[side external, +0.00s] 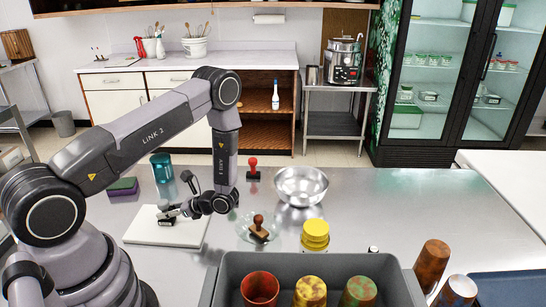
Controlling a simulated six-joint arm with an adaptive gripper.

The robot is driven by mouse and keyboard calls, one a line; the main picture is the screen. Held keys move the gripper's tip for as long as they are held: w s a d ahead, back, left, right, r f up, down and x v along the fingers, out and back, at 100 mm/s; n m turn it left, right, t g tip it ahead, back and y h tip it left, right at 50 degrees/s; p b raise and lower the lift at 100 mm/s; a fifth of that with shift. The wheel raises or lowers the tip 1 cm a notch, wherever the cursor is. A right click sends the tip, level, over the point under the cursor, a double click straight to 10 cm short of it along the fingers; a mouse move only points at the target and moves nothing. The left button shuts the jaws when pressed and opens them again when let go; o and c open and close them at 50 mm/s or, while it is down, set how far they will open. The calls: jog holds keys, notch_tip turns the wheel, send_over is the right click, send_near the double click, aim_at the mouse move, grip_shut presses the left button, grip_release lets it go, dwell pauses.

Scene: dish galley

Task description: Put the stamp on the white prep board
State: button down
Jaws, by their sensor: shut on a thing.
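The white prep board (150,234) lies flat on the steel counter at the left. My gripper (172,212) is over the board and is shut on a small dark stamp (165,220). The stamp is partly hidden by the fingers. It looks upright at the board's surface, but I cannot tell whether it touches. Two other stamps show: a red one (253,169) standing on the counter behind my wrist, and a brown wooden one (259,229) on a clear glass plate (243,233), right of the board.
A grey bin (235,271) with several patterned cups is at the front. A teal cup (161,168) and a sponge (123,186) are behind the board.

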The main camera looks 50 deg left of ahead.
jog(key=shift+f, duration=0.1)
jog(key=c, duration=1)
grip_release()
